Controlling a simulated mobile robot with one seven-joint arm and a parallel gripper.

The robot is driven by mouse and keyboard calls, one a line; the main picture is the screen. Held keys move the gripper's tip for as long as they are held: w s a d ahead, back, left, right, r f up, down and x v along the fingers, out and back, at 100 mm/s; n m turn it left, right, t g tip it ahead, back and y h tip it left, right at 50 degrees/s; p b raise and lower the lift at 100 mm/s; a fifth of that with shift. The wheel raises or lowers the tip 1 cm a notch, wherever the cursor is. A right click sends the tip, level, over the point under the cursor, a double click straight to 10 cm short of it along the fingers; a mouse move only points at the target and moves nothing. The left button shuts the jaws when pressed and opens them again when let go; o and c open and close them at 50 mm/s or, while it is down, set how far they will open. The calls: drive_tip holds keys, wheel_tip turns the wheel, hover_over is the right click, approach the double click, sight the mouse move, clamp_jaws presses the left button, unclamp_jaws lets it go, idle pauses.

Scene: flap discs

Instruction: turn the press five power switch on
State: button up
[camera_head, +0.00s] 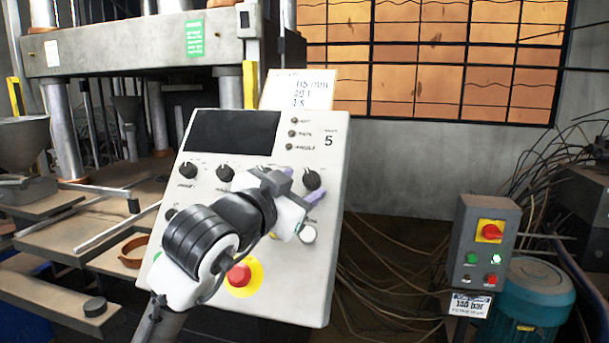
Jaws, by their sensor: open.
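The press five control panel (330,130) is a light grey tilted box marked "5", with a dark screen (232,132). Black rotary knobs show at left (188,171), centre (225,173) and right (312,180). Another dark knob is partly hidden by my arm at the left edge. A pale round button (307,234) sits low on the right. The labels are too small to read, so I cannot tell which control is the power switch. My gripper (308,209) is open and empty in front of the panel's right half, between the right knob and the pale button. Contact cannot be told.
A red emergency stop on a yellow ring (239,275) is low on the panel, close to my arm. A grey switch box (486,240) with a red-on-yellow switch stands at right by a teal motor (535,295). Press columns and a bench fill the left. Cables hang behind the panel.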

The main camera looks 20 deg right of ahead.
sight(308, 179)
drive_tip(key=shift+x, duration=1.15)
drive_tip(key=c, duration=0.9)
drive_tip(key=shift+c, duration=0.2)
drive_tip(key=shift+m, duration=0.3)
drive_tip(key=m+g, duration=0.1)
drive_tip(key=m+g+h+p, duration=0.1)
drive_tip(key=m, duration=0.1)
drive_tip(key=shift+w+a+r+g, duration=0.1)
drive_tip(key=shift+w+r+g, duration=0.1)
drive_tip(key=shift+g, duration=0.1)
drive_tip(key=m+g+p, duration=0.1)
drive_tip(key=m+g, duration=0.1)
drive_tip(key=m, duration=0.1)
drive_tip(key=m+g, duration=0.2)
drive_tip(key=shift+w+a+r+m+p, duration=0.1)
drive_tip(key=shift+w+r+m+p, duration=0.1)
drive_tip(key=shift+m+p, duration=0.2)
drive_tip(key=shift+w+r+m+g+y+p, duration=0.1)
drive_tip(key=shift+m+g+y+p, duration=0.3)
drive_tip(key=shift+m+g+p, duration=0.55)
drive_tip(key=shift+w+m+g+y+p, duration=0.15)
drive_tip(key=shift+m+g+y, duration=0.4)
drive_tip(key=shift+m, duration=0.9)
